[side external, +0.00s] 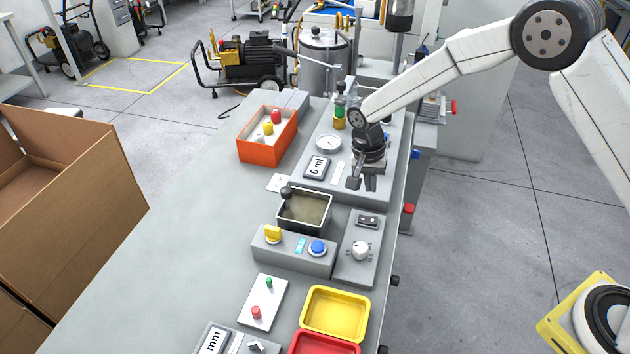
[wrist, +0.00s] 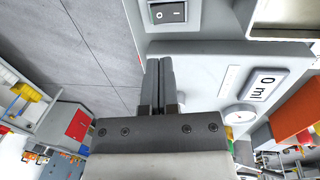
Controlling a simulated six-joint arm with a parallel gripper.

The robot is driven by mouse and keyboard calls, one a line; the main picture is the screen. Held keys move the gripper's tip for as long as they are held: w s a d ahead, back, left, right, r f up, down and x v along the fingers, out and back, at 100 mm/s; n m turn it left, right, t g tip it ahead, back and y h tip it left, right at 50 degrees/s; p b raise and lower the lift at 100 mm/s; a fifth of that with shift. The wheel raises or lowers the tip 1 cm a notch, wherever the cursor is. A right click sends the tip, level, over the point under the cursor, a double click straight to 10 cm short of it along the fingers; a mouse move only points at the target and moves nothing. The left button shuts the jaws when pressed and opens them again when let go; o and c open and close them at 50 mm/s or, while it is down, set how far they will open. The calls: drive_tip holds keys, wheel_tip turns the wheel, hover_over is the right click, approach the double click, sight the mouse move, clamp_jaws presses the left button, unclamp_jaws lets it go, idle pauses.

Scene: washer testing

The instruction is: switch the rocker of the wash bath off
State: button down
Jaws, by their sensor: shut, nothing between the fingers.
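The black rocker (side external: 368,220) sits on the grey control box right of the wash bath (side external: 304,210), a dark-rimmed basin with murky liquid. In the wrist view the rocker (wrist: 167,12) shows at the top edge with white marks; I cannot tell surely which side is pressed. A white knob (side external: 361,250) is on the same box, nearer the camera. My gripper (side external: 362,185) points down over the near edge of the dial panel, beyond the rocker and apart from it. In the wrist view its fingers (wrist: 160,62) are together and empty, pointing toward the rocker.
The panel with the 0 ml display (side external: 317,167) and round dial (side external: 328,143) lies beside my gripper. Yellow (side external: 336,312) and red trays are nearer. An orange bin (side external: 268,150) stands far left.

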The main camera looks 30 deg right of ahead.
sight(373, 219)
drive_tip(key=f, duration=0.6)
drive_tip(key=s+d+f, duration=0.1)
drive_tip(key=f, duration=0.2)
drive_tip(key=shift+s+d+f, duration=0.15)
drive_tip(key=shift+s+f, duration=0.05)
drive_tip(key=shift+f, duration=0.2)
idle(0.4)
